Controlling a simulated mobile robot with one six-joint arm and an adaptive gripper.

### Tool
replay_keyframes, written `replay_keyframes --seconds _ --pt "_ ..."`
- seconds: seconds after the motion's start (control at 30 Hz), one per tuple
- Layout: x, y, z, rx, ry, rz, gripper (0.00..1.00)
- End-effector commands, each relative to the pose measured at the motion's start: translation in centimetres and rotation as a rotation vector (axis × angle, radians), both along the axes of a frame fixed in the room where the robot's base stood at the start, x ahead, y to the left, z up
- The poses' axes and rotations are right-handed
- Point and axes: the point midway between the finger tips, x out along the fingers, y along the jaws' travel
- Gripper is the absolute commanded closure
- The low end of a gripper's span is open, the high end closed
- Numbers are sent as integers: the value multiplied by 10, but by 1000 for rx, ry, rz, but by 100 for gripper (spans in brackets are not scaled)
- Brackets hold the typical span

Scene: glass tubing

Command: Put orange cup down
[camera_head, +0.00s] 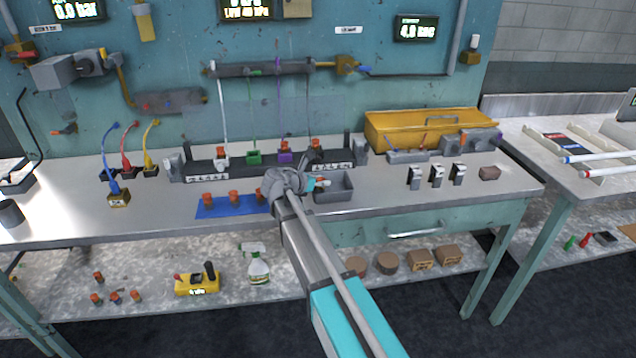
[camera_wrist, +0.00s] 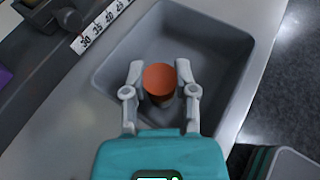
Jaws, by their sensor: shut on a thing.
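The orange cup (camera_wrist: 159,80) is between the two grey fingers of my gripper (camera_wrist: 160,92) in the wrist view. My gripper is shut on it. The cup's round orange top faces the camera, and a darker lower part shows beneath it. Behind the cup in that view is the inside of a grey open bin (camera_wrist: 215,45). In the head view my gripper (camera_head: 321,183) is at the left part of the same bin (camera_head: 341,194). I cannot tell whether the cup touches the bin's floor.
A blue mat (camera_head: 225,211) with several orange-topped cups lies left of my arm. A rack with a number scale (camera_head: 333,168) stands behind the bin. Three black-and-silver clips (camera_head: 437,176) stand to the right. The bench between bin and clips is clear.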

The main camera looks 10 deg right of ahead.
Motion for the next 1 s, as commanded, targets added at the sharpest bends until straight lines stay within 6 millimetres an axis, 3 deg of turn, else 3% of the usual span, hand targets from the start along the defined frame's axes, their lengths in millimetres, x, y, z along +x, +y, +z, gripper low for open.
replay_keyframes --seconds 0.13,0.17,0.23,0.77,1.0 --pt "0 0 -4 0 0 0 96" --pt "0 0 -4 0 0 0 62" --pt "0 0 -3 0 0 0 49" --pt "0 0 2 0 0 0 49" --pt "-15 20 13 0 0 1 49"
